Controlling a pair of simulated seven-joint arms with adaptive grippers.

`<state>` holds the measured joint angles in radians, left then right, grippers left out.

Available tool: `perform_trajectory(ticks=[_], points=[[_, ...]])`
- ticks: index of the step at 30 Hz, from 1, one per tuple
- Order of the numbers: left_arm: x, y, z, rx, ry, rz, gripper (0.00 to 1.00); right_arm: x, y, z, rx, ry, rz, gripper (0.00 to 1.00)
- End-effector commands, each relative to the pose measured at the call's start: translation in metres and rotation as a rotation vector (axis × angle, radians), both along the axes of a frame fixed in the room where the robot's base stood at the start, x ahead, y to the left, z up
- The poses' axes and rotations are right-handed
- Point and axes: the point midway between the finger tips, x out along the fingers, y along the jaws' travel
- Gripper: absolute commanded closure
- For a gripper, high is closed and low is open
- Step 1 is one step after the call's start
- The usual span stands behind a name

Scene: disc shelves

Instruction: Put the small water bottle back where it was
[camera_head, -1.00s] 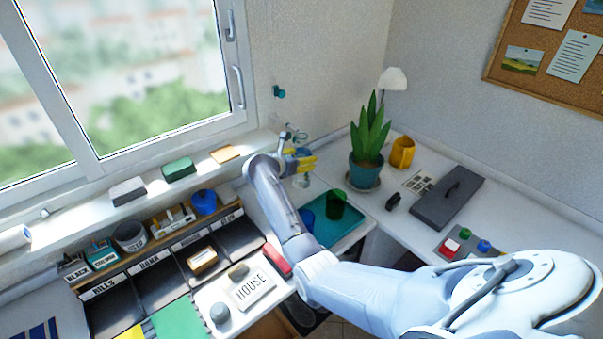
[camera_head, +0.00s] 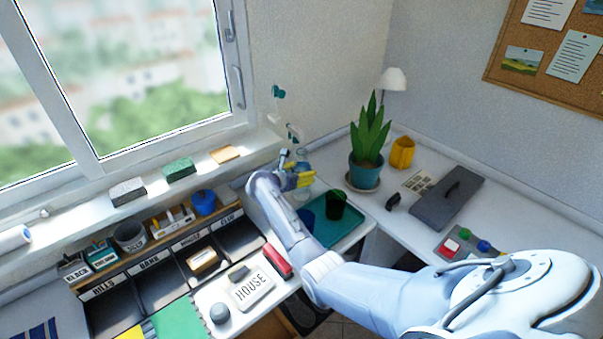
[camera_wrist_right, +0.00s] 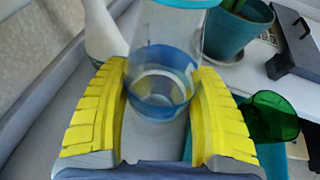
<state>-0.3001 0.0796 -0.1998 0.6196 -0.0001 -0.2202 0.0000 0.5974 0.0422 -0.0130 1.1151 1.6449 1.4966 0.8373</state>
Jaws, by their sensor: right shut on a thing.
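My right gripper (camera_head: 300,179) has yellow padded fingers and is at the back corner, left of the potted plant. In the right wrist view its fingers (camera_wrist_right: 160,110) are shut on a clear small water bottle (camera_wrist_right: 162,75) with blue in its lower part. A teal part shows at the bottle's upper end. In the head view the bottle (camera_head: 303,156) is small and partly hidden by the fingers. I cannot tell whether its base touches the surface below. My left gripper is not in view.
A teal tray (camera_head: 335,231) with blue and green cups is just in front of the gripper. The plant pot (camera_head: 365,172) stands to the right. A pale object (camera_wrist_right: 100,32) stands close beside the bottle in the wrist view. Labelled bins (camera_head: 165,285) fill the left.

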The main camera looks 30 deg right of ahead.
Motion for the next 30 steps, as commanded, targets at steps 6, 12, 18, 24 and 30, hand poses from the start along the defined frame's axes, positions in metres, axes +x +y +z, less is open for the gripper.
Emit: perform_trajectory(ticks=[6, 12, 18, 24, 30], points=[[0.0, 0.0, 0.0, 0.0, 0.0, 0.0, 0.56, 0.0, 0.0, -0.001, -0.001, 0.0, 0.0, 0.86], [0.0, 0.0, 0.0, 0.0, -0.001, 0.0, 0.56, 0.0, 0.0, -0.003, 0.0, 0.0, -0.001, 0.18], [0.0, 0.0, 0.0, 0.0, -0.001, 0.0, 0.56, 0.0, 0.0, -0.003, 0.0, 0.0, -0.001, 0.15], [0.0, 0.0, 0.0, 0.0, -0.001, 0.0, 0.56, -0.001, 0.004, 0.002, 0.001, -0.002, 0.001, 0.15], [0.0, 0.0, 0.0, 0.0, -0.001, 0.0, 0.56, -0.011, 0.029, 0.012, 0.003, -0.002, 0.002, 0.15]])
